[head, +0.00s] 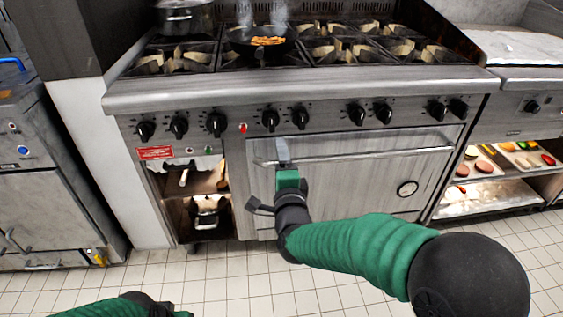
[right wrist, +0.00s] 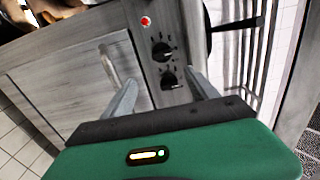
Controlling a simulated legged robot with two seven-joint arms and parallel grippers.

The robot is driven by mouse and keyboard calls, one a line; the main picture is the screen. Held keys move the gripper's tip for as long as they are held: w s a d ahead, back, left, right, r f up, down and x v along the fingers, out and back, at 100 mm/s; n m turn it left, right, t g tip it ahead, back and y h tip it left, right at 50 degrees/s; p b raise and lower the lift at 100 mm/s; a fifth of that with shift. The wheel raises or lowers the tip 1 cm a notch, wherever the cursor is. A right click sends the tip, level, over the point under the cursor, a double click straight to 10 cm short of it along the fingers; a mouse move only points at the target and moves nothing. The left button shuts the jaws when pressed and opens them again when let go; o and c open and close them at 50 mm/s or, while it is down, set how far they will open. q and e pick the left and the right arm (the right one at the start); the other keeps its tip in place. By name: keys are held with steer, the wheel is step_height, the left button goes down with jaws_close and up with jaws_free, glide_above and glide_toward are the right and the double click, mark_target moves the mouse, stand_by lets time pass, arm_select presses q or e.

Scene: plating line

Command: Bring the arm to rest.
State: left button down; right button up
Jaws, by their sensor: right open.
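My right arm comes in from the lower right, with a green sleeve and black joints. Its gripper (head: 282,152) is in front of the stove, just below the row of knobs and near the left end of the oven door handle. In the right wrist view the two grey fingers of the gripper (right wrist: 163,86) stand apart with nothing between them. Stove knobs and the oven front show beyond them. My left arm shows only as a green and black piece at the bottom left edge of the head view; its fingers are out of frame.
The stove (head: 300,90) carries a steaming pan (head: 240,42) of food and a pot (head: 183,18). The oven door (head: 345,180) is shut, with a long handle (head: 370,153). Trays of food (head: 480,165) sit on a shelf at right. Tiled floor is clear in front.

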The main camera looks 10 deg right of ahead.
steer(key=s+d+f+n+g, duration=0.45)
steer(key=s+f+n, duration=0.25)
steer(key=s+f, duration=0.2)
steer(key=s+d+f+n+g, duration=0.4)
steer(key=s+f+n+g, duration=0.25)
steer(key=s+f, duration=0.2)
steer(key=s+d+f+n+g, duration=0.2)
steer(key=s+f, duration=0.1)
steer(key=s, duration=0.3)
steer(key=s+d+f+n+g, duration=0.2)
steer(key=s, duration=0.3)
step_height(320, 180, up, 38)
steer(key=p, duration=3.8)
steer(key=shift+s+d+p, duration=0.2)
steer(key=shift+s+p, duration=0.1)
steer(key=shift+s, duration=0.15)
steer(key=shift+n, duration=0.25)
